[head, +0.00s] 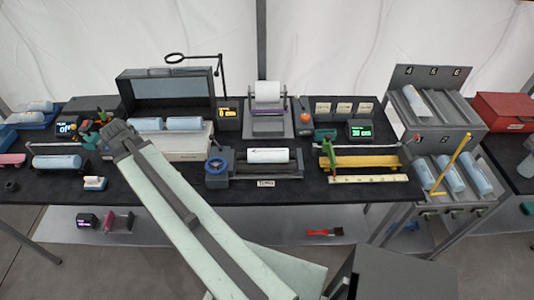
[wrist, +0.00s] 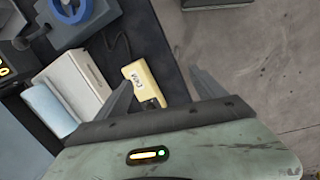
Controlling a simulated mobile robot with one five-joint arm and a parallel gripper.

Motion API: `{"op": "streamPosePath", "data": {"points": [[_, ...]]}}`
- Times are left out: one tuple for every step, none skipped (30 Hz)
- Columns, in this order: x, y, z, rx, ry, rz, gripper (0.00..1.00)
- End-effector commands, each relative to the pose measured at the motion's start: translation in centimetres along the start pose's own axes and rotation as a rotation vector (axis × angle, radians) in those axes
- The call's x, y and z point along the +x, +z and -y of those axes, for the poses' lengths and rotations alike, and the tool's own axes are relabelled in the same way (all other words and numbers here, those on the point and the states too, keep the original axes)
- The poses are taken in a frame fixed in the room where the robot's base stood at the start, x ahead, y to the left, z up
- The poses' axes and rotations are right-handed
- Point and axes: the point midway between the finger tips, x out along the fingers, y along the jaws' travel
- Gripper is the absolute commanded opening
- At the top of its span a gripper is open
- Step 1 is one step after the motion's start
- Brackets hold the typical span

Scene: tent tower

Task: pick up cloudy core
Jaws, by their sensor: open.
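Several pale ice cores show in the head view, and I cannot tell for sure which is the cloudy one. The whitest core (head: 268,155) lies in a dark clamp with a blue handwheel. Two bluish cores (head: 166,124) lie on the white bench unit, and another core (head: 57,162) lies on a dark cradle at the left. My arm reaches up left over the bench in the head view. My gripper (wrist: 160,77) is open and empty in the wrist view, its fingers apart above the bench's edge. A light blue rounded thing (wrist: 47,108) lies left of it.
A yellow labelled block (wrist: 143,83) sits between my fingers' lines of reach, beside a white box (wrist: 72,85). Bare floor (wrist: 250,45) lies right of the bench edge. A sloped rack (head: 436,110) with more cores stands at the right, and a ring on a stand (head: 177,57) rises behind.

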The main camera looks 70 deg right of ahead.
Motion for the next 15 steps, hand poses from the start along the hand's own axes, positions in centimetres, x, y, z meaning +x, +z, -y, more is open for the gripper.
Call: {"op": "streamPosePath", "data": {"points": [[1.0, 3.6, -4.8, -0.011, 0.015, 0.034, 0.8], [1.5, 5.8, -7.3, -0.031, 0.023, 0.056, 0.8], [2.1, 9.0, -10.2, -0.057, 0.03, 0.085, 0.8], [2.5, 11.4, -12.2, -0.076, 0.032, 0.108, 0.8], [2.9, 13.8, -14.0, -0.094, 0.033, 0.131, 0.8], [3.4, 16.9, -16.0, -0.118, 0.03, 0.159, 0.8], [3.6, 19.1, -17.3, -0.134, 0.027, 0.178, 0.8], [3.9, 21.1, -18.4, -0.149, 0.023, 0.196, 0.8], [4.2, 23.6, -19.5, -0.167, 0.016, 0.217, 0.8], [4.3, 25.1, -20.2, -0.179, 0.01, 0.23, 0.8], [4.5, 26.5, -20.7, -0.19, 0.006, 0.242, 0.8], [4.6, 27.9, -21.2, -0.203, -0.001, 0.254, 0.8], [4.7, 28.8, -21.5, -0.209, -0.004, 0.261, 0.8], [4.7, 29.4, -21.7, -0.216, -0.007, 0.266, 0.8], [4.8, 29.9, -21.9, -0.221, -0.01, 0.271, 0.8]]}}
